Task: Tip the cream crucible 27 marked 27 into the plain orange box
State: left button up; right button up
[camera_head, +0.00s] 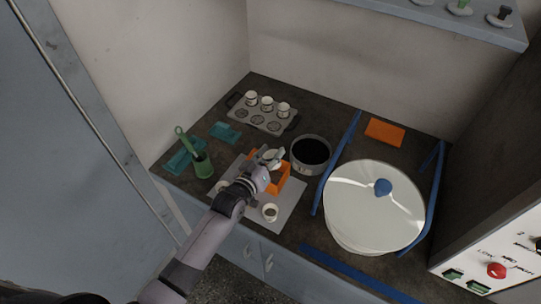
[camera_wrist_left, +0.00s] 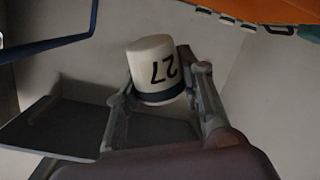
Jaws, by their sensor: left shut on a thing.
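The cream crucible 27 (camera_wrist_left: 155,68) has a dark band and black digits 27, upside down in the left wrist view. My left gripper (camera_wrist_left: 163,95) is shut on it. In the head view my left gripper (camera_head: 268,160) holds the crucible (camera_head: 274,156) above an orange box (camera_head: 284,184), partly hidden by my arm. An orange edge (camera_wrist_left: 270,12) shows at the top of the wrist view. I cannot tell how far the crucible is tilted or what is in it. My right gripper is not in view.
On the grey mat (camera_head: 285,213) stand another cream crucible (camera_head: 270,212) and one partly hidden by my arm (camera_head: 221,186). A dark round pan (camera_head: 311,153), a rack (camera_head: 262,114) with several cups, a green container (camera_head: 202,165), a large white lidded vessel (camera_head: 365,215) and a flat orange piece (camera_head: 385,132) surround it.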

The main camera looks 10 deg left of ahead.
pick_arm(q)
jog(key=shift+m, duration=0.6)
jog(key=shift+d+r+t, duration=0.1)
jog(key=shift+r+t, duration=0.05)
jog(key=shift+t, duration=0.15)
jog(key=shift+m, duration=0.3)
jog(key=shift+m+t+b, duration=0.6)
jog(key=shift+m+b, duration=0.3)
jog(key=shift+b, duration=0.25)
jog(key=shift+r+m, duration=0.1)
jog(key=shift+m, duration=0.3)
jog(key=shift+r+m+t, duration=0.3)
